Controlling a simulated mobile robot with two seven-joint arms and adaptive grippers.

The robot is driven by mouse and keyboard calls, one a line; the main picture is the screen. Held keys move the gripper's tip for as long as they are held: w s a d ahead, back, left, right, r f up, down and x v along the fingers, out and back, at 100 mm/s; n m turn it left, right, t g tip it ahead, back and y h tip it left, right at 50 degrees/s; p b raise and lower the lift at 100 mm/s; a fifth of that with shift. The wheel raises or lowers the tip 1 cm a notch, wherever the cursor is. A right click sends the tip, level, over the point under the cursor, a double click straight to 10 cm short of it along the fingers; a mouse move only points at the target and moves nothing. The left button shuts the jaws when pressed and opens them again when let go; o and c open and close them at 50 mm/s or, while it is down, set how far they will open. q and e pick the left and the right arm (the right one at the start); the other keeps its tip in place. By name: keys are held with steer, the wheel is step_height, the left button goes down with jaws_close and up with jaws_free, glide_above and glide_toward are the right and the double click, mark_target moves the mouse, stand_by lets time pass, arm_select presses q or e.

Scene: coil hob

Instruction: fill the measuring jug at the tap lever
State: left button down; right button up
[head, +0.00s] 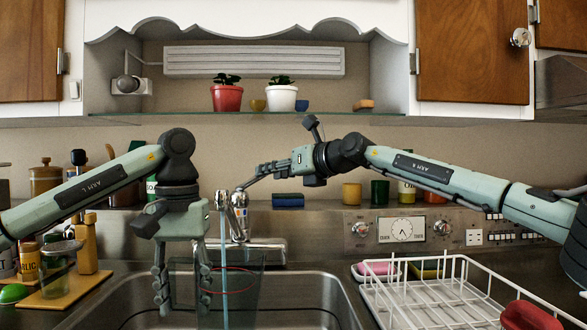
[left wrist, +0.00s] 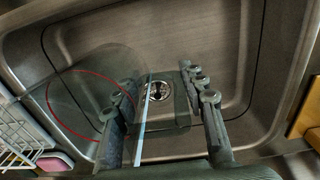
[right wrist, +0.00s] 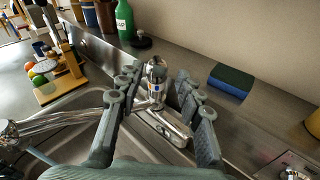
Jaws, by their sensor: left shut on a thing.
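The measuring jug (head: 247,287) is clear with a red line and is held upright over the sink below the tap. My left gripper (head: 184,298) is shut on its left side; the jug also shows in the left wrist view (left wrist: 75,95). A thin bluish water stream (head: 223,262) falls from the spout of the chrome tap (head: 239,218) within the jug's outline. The water level is not clear. My right gripper (head: 264,171) is at the tap lever (head: 246,184). In the right wrist view its fingers are apart, with the tap (right wrist: 156,75) between them; contact is unclear.
The steel sink (head: 300,285) lies around and below the jug. A white dish rack (head: 430,295) stands at the right. A blue sponge (head: 288,200) lies behind the tap. A shelf with plants (head: 227,97) hangs above.

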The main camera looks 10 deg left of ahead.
steer(key=v, duration=0.7)
steer(key=shift+s+d, duration=0.1)
arm_select(q)
steer(key=w+a, duration=0.4)
steer(key=w, duration=0.3)
steer(key=shift+w, duration=0.3)
stand_by(6.2)
